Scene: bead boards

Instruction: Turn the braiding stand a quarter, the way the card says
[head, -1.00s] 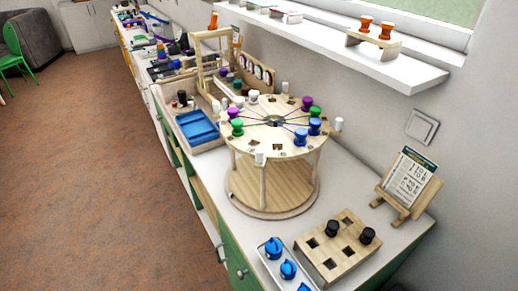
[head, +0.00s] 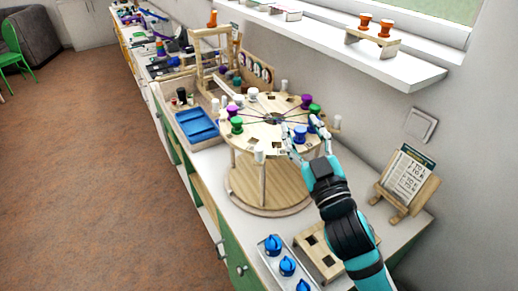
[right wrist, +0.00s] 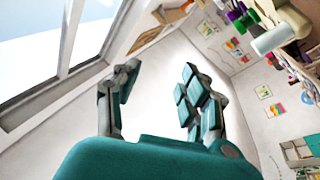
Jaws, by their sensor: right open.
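The braiding stand (head: 268,193) is a round wooden top on posts above a round base. Purple, green, white and blue bobbins sit around its rim, with dark threads running to the centre. White pegs (head: 260,157) stick up at its edge. My right gripper (head: 303,126) is at the right front of the top, by the blue bobbins, and partly hides them; I cannot tell whether it touches. In the right wrist view its fingers (right wrist: 157,88) are apart with nothing between them. The card (head: 407,174) leans on a wooden easel at the right; its print is too small to read.
A wooden block with square holes (head: 318,258) lies in front, partly under my right arm. Beside it is a tray with blue knobs (head: 272,246). A blue tray (head: 196,126) is left of the stand. A white shelf (head: 345,62) overhangs behind.

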